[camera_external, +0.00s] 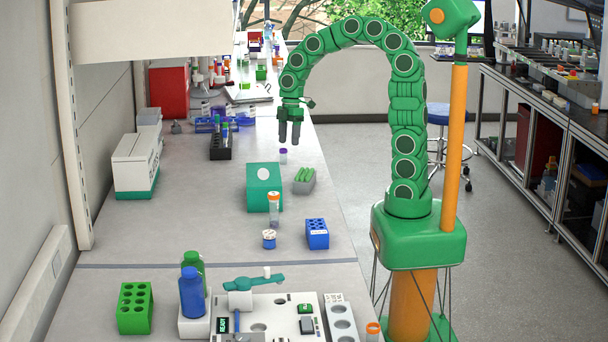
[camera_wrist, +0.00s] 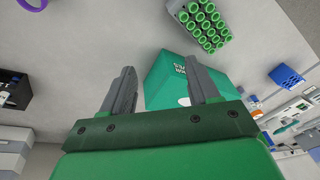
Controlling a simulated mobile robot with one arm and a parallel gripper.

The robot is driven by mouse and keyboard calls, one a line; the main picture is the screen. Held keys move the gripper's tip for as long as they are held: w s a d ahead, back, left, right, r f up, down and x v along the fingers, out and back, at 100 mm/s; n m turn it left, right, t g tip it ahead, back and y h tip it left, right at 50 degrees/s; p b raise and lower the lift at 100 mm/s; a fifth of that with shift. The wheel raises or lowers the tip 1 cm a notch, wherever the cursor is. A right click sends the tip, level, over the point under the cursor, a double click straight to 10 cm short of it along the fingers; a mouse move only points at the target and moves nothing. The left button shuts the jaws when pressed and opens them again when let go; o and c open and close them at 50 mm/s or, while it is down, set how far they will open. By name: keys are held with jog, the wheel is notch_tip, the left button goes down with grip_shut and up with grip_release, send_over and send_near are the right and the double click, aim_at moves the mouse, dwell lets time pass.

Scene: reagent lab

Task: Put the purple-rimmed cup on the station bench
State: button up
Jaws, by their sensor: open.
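The purple-rimmed cup (camera_external: 283,156) is small and stands upright on the long grey bench, behind the teal box. In the wrist view only part of its purple rim (camera_wrist: 33,4) shows, cut off at the top left edge. My gripper (camera_external: 289,142) hangs fingers down, just above the cup in the outside view. Its fingers are apart and empty, and they also show in the wrist view (camera_wrist: 163,75). The near bench section (camera_external: 90,285), past a dark seam, carries a white station device (camera_external: 275,315).
A teal box (camera_external: 264,187) and a grey rack of green tubes (camera_external: 303,180) stand close in front of the cup. A dark tube rack (camera_external: 220,148) is to its left. An orange-capped tube (camera_external: 274,208), white-lidded jar (camera_external: 269,239) and blue rack (camera_external: 317,234) stand nearer.

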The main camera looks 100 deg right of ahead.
jog(key=n+t, duration=0.1)
jog(key=n, duration=0.1)
send_near(281, 160)
jog(key=shift+s+x, duration=0.2)
jog(key=shift+x, duration=3.85)
jog(key=shift+d, duration=0.15)
grip_shut()
jog(key=shift+r, duration=0.1)
